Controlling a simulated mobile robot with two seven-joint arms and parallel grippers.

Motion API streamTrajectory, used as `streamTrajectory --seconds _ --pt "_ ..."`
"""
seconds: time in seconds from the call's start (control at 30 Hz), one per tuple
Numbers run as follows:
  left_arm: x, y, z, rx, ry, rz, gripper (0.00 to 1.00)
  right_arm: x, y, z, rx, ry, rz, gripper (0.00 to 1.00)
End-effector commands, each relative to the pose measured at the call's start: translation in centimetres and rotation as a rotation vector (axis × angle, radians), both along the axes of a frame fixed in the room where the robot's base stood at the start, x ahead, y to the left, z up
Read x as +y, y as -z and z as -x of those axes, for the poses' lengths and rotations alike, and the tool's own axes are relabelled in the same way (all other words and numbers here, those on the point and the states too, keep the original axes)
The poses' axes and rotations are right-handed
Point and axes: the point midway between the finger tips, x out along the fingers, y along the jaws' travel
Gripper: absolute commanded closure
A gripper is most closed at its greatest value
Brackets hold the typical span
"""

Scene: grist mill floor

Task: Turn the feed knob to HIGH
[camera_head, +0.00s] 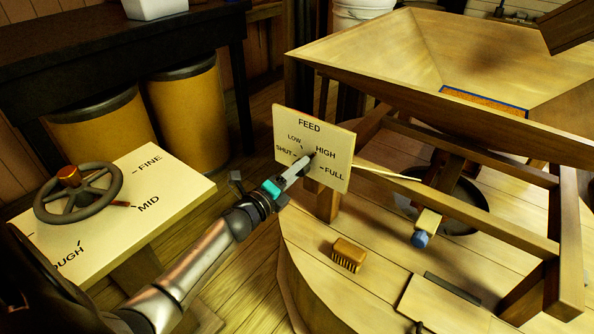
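The cream feed panel (341,137) stands upright on the front of the wooden mill frame, with the words SHUT, LOW, HIGH and FULL in an arc. My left gripper (304,162) reaches in from the lower left, with its fingertips at the feed knob in the panel's middle. The knob is mostly hidden behind the fingertips. A dark tip (313,153) shows just past them, close to the HIGH mark. The fingers overlap in this view, so I cannot tell whether they are shut on the knob. My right gripper is not in view.
A board with a handwheel (110,194) and the words FINE and MID is at the left. A wooden hopper (380,50) stands above the frame at the right. A brush (348,256) lies on the round wooden top. Two yellow barrels (190,110) stand behind.

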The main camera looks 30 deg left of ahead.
Motion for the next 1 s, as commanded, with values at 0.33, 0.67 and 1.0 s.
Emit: streamTrajectory --seconds 0.33,0.67,1.0 --pt "0.0 0.0 0.0 0.000 0.000 0.001 0.18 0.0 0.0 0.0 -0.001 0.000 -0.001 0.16" --pt "0.1 0.0 1.1 0.002 0.000 0.002 0.18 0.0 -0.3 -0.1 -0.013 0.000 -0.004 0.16" --pt "0.4 -0.2 6.6 0.003 -0.001 0.004 0.18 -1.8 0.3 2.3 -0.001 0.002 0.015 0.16"
